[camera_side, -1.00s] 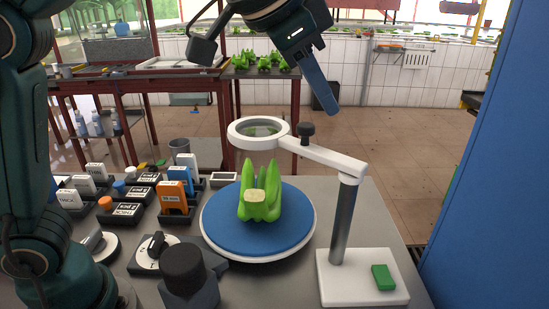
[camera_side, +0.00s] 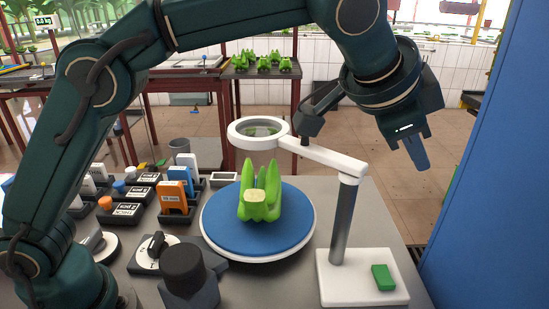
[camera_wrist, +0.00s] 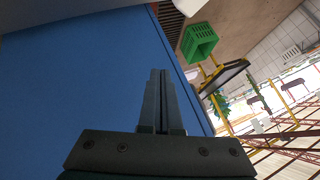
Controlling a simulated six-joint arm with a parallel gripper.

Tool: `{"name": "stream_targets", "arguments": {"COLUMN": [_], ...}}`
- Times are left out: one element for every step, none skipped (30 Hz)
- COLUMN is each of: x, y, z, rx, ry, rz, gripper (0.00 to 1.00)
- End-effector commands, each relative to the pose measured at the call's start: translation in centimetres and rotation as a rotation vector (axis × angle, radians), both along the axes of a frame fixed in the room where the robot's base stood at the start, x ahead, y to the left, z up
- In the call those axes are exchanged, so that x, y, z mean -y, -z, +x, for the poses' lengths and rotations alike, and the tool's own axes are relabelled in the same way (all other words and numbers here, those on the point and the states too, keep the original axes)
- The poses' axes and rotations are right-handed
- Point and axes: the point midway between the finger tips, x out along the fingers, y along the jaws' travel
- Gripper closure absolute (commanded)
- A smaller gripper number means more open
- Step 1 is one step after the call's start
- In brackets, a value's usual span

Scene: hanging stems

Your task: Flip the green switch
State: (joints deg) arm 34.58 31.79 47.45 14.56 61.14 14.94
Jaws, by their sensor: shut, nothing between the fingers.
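The green switch (camera_side: 383,277) is a small green block on the white base (camera_side: 335,290) of the magnifier stand, at the lower right in the side view. My gripper (camera_side: 418,158) is shut and empty. It is high to the right of the stand's grey post, above and apart from the switch. In the wrist view my gripper's fingers (camera_wrist: 158,85) are together in front of the blue panel. The switch does not show in the wrist view.
A magnifier ring (camera_side: 259,132) on a white arm (camera_side: 330,158) overhangs a blue turntable (camera_side: 245,238) with a green plant piece. A tall blue panel (camera_side: 490,190) stands close on the right. Stamps, labelled blocks and a dial crowd the left of the table.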

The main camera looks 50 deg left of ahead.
Motion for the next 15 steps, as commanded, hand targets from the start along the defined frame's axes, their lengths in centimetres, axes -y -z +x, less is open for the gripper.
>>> {"name": "stream_targets", "arguments": {"x": [-0.1, -0.1, -0.1, -0.1, -0.1, -0.1, -0.1, -0.1, -0.1, -0.1, -0.1, -0.1, -0.1, -0.1, -0.1], "y": [0.3, 0.6, 1.2, 1.7, 2.2, 2.9, 3.3, 4.0, 4.9, 5.6, 6.2, 7.1, 7.8, 8.3, 9.0], "z": [-0.1, -0.1, -0.1, -0.1, -0.1, -0.1, -0.1, -0.1, -0.1, -0.1, -0.2, -0.1, -0.1, -0.1, -0.2], "rx": [-0.001, -0.002, -0.004, -0.004, -0.004, -0.005, -0.004, -0.006, -0.005, -0.006, -0.005, -0.005, -0.005, -0.005, -0.005], "ry": [0.001, 0.000, -0.001, -0.001, 0.000, 0.000, 0.000, 0.001, -0.001, 0.001, 0.000, 0.001, -0.001, 0.001, 0.001], "rz": [0.001, 0.002, 0.003, 0.004, 0.004, 0.003, 0.002, 0.004, 0.004, 0.004, 0.003, 0.005, 0.004, 0.005, 0.002], "gripper": [1.00, 1.00, 1.00, 1.00, 1.00, 1.00, 1.00, 1.00, 1.00, 1.00, 1.00, 1.00, 1.00, 1.00, 1.00]}}
